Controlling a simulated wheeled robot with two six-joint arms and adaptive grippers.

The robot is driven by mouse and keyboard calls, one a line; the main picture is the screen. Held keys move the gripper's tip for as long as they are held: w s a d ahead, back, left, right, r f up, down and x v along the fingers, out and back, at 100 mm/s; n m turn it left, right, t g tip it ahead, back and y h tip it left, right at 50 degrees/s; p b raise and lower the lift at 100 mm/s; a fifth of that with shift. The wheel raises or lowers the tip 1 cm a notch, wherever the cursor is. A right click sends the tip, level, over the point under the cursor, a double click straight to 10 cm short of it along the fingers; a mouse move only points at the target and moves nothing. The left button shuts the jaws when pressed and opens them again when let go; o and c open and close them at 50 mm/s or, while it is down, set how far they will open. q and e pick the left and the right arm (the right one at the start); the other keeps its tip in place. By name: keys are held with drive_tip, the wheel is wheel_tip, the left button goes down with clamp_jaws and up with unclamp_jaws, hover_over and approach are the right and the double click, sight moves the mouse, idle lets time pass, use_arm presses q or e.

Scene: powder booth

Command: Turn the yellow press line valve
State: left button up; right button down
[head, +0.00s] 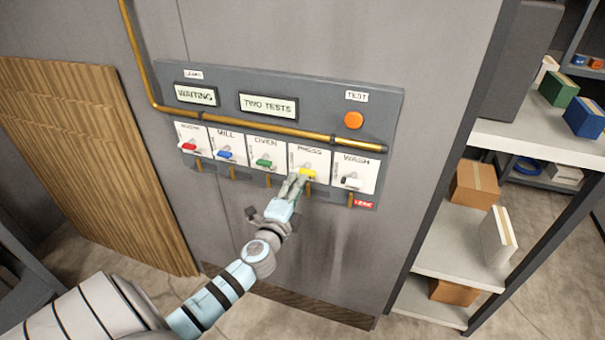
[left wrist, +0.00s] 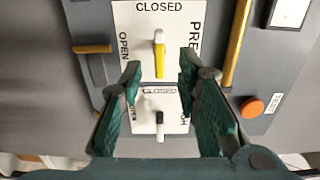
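The yellow press line valve (head: 308,173) is on a white plate marked PRESS, fourth from the left on the grey panel. In the left wrist view the valve's yellow handle (left wrist: 159,58) lies in line with the word CLOSED, with OPEN at its side. My left gripper (head: 293,184) is at the press plate, its fingers partly covering it. In the left wrist view the gripper (left wrist: 160,70) is open, with one fingertip on each side of the handle's line and a gap at both sides. Contact does not show. My right gripper is not in view.
The wash valve (head: 350,181) is close on the right, the green oven valve (head: 264,162) on the left. A brass pipe (head: 270,132) runs above the plates, and an orange test button (head: 354,120) is above it. Displays (head: 268,106) read WAITING and TWO TESTS. Shelves stand right.

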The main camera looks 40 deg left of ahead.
sight(306, 169)
use_arm(q)
drive_tip(key=x, duration=0.5)
drive_tip(key=shift+w, duration=0.3)
drive_tip(key=shift+a, duration=0.1)
clamp_jaws()
